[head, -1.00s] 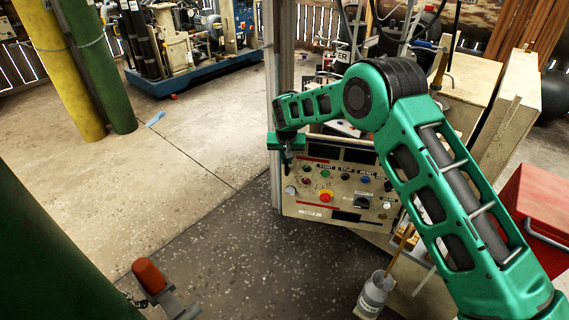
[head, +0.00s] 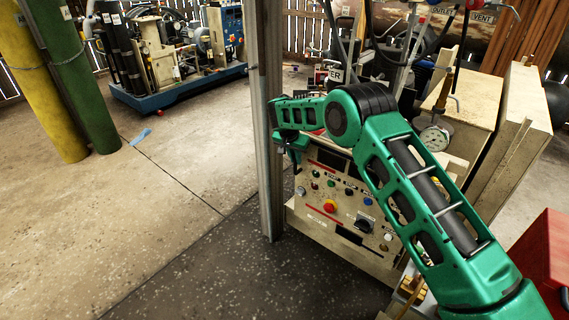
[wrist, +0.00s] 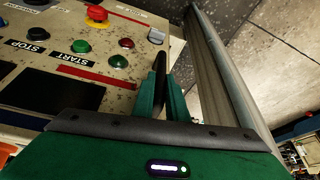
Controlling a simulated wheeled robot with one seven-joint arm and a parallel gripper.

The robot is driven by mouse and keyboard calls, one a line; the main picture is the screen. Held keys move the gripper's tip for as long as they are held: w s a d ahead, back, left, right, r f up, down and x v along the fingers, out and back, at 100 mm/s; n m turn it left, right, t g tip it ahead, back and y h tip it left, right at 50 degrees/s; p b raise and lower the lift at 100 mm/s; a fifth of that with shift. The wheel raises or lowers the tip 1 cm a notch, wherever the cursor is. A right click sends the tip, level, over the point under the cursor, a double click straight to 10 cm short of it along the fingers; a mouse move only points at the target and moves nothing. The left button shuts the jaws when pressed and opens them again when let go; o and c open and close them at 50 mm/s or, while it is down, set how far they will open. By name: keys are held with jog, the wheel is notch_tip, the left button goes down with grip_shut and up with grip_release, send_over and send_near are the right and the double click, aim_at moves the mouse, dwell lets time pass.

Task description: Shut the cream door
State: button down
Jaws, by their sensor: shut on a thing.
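In the wrist view, my gripper (wrist: 163,100) is shut on a dark bar (wrist: 160,70) beside the edge of the cream door (wrist: 110,60). The contact is partly hidden by the fingers. My arm hides the door's upper right part in the head view.
The metal post (wrist: 220,70) runs close beside the gripper in the wrist view. Cream cabinets (head: 520,120) and a red box (head: 548,255) stand at the right. A gauge (head: 433,138) is behind my arm. The floor at the left is open, with green and yellow columns (head: 75,90).

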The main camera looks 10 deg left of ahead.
jog(key=shift+w+d+r, duration=0.15)
jog(key=shift+w+d, duration=0.1)
jog(key=shift+w, duration=0.4)
jog(key=shift+r, duration=0.1)
jog(key=c, duration=1.8)
grip_release()
jog(key=shift+w, duration=0.15)
jog(key=shift+o, duration=0.2)
jog(key=shift+f, duration=0.2)
jog(key=shift+s+r, duration=0.1)
jog(key=shift+s, duration=0.1)
jog(key=v, duration=1)
jog(key=shift+r, duration=0.25)
jog(key=shift+a, duration=0.1)
